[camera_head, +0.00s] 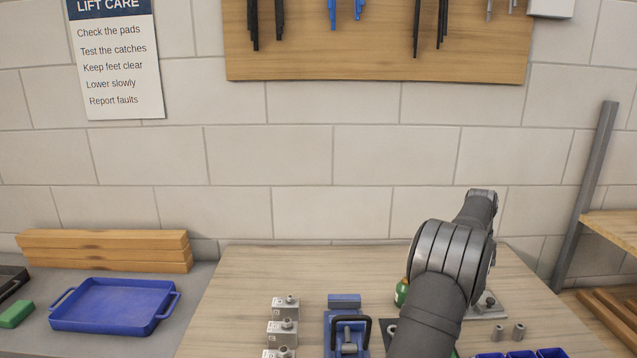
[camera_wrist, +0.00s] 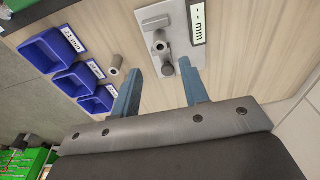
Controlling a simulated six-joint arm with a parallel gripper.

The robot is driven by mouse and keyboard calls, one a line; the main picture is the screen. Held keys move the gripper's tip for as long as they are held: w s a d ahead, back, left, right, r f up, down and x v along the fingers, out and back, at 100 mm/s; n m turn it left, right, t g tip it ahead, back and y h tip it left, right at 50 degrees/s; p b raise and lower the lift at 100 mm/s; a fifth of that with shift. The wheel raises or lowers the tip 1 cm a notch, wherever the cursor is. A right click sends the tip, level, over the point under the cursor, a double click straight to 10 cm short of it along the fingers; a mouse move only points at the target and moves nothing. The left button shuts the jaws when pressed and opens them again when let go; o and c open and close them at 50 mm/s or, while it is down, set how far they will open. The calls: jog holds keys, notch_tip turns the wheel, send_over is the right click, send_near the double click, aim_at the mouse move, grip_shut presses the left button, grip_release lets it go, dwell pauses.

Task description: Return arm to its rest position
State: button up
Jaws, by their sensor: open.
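My arm (camera_head: 440,285) rises from the bottom of the head view over the right part of the wooden bench. My gripper is hidden there. In the wrist view my gripper (camera_wrist: 160,68) is open, its two blue-grey fingers well apart and nothing held between them. Beyond the fingertips is a grey metal plate (camera_wrist: 180,28) with a post and a small knob, and a "mm" label. I cannot tell how high the fingers are above it. A grey bushing (camera_wrist: 117,64) stands on the bench near the left finger.
Blue bins (camera_wrist: 47,52) line the bench edge. In the head view, metal blocks (camera_head: 283,332), a blue clamp (camera_head: 345,302) and a green round item (camera_head: 402,292) are left of my arm. A blue tray (camera_head: 115,310) lies left. Bench space (camera_head: 250,275) is clear at the back left.

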jog(key=f, duration=0.5)
jog(key=d+f, duration=0.1)
jog(key=f, duration=0.2)
jog(key=shift+f, duration=0.35)
jog(key=shift+d+r, duration=0.15)
jog(key=shift+r, duration=0.05)
notch_tip(320, 180, up, 3)
jog(key=shift+r, duration=0.2)
jog(key=s+d+r, duration=0.5)
jog(key=s+r, duration=0.2)
jog(key=s, duration=0.4)
jog(key=s+a+f, duration=0.2)
jog(key=s+a, duration=0.2)
jog(key=s, duration=0.5)
jog(key=w+a+f, duration=0.1)
jog(key=w+f, duration=0.1)
jog(key=w, duration=0.1)
jog(key=w+a+f, duration=0.1)
jog(key=w+f, duration=0.2)
jog(key=w+a+f, duration=0.2)
jog(key=w+f, duration=0.1)
jog(key=w, duration=0.1)
jog(key=shift+a+f, duration=0.1)
jog(key=shift+f, duration=0.9)
